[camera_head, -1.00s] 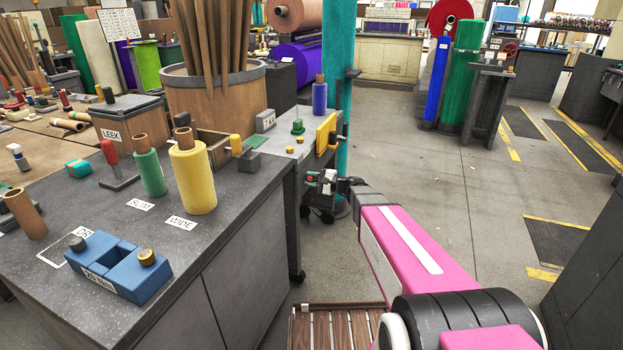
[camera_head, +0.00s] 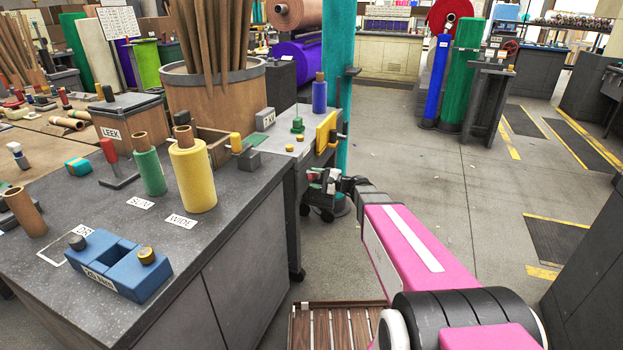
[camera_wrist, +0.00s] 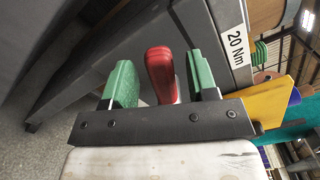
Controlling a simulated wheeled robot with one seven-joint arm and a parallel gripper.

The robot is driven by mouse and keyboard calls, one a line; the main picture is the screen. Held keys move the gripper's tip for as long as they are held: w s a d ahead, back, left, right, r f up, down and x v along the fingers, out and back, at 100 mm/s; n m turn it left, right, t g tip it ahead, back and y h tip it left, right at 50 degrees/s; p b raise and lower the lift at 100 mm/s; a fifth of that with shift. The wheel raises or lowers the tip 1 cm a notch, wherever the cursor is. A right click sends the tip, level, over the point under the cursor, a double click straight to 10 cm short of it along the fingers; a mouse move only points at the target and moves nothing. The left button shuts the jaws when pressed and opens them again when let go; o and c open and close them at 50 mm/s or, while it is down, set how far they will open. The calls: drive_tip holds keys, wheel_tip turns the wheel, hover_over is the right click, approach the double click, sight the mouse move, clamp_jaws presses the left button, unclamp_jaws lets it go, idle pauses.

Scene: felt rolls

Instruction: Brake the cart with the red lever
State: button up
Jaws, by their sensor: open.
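The red lever (camera_wrist: 161,72) stands between the two green fingers of my gripper (camera_wrist: 160,84) in the wrist view. The gripper is open, and a narrow gap shows on each side of the lever. The lever's lower end is hidden behind the gripper's dark crossbar. In the head view my gripper (camera_head: 326,184) is low beside the right end of a grey wheeled cart (camera_head: 292,225). I cannot make out the lever there. A dark grey panel with a "20 Nm" label (camera_wrist: 237,48) lies right of the fingers in the wrist view.
The grey bench (camera_head: 110,215) at left holds a yellow roll (camera_head: 193,178), a green roll (camera_head: 149,170) and a blue block (camera_head: 118,268). A teal column (camera_head: 338,90) rises behind my gripper. The floor (camera_head: 430,150) to the right is open.

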drive_tip(key=v, duration=0.9)
drive_tip(key=s+d+f+n+g+h, duration=0.2)
drive_tip(key=s+f+n+g+h, duration=0.45)
drive_tip(key=s+f+h, duration=0.65)
drive_tip(key=s+d+r+n+h, duration=0.1)
drive_tip(key=s+d+n+h, duration=0.1)
drive_tip(key=s+d, duration=0.3)
drive_tip(key=shift+s+d+r+n+h, duration=0.2)
drive_tip(key=shift+s+d+n+h, duration=0.15)
drive_tip(key=shift+s+h, duration=0.4)
